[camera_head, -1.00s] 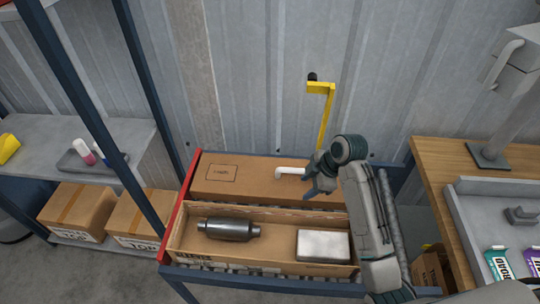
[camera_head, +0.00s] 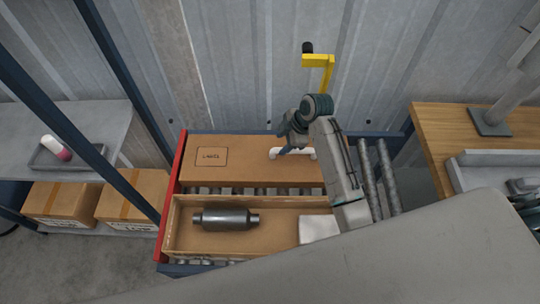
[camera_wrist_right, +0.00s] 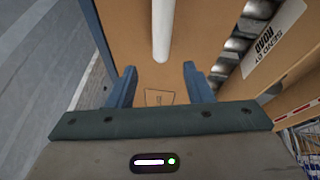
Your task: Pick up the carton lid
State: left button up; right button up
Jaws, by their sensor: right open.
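The carton lid (camera_head: 240,172) is a flat brown cardboard panel with a printed label square and a white bar handle (camera_head: 274,154). It lies on the roller stand behind the open carton (camera_head: 184,244). My right gripper (camera_head: 284,148) is at the handle and hides part of it. In the right wrist view, the open fingers (camera_wrist_right: 159,72) are on either side of the line of the white handle (camera_wrist_right: 161,32), with the lid (camera_wrist_right: 125,28) beyond them. I cannot tell whether they touch it. My left gripper is not in view.
The carton holds a dark muffler (camera_head: 226,218) and a pale silver box (camera_head: 318,229). A yellow crank post (camera_head: 318,61) stands behind the stand. A wooden bench (camera_head: 440,135) is at the right, a grey shelf (camera_head: 88,122) at the left. A large grey shape covers the lower right.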

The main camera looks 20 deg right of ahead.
aim_at(277, 149)
jog(key=p+x, duration=0.1)
jog(key=x, duration=0.2)
jog(key=shift+f, duration=0.25)
jog(key=shift+a+f+p, duration=0.15)
jog(key=shift+f+p, duration=0.15)
jog(key=shift+f, duration=0.2)
grip_shut()
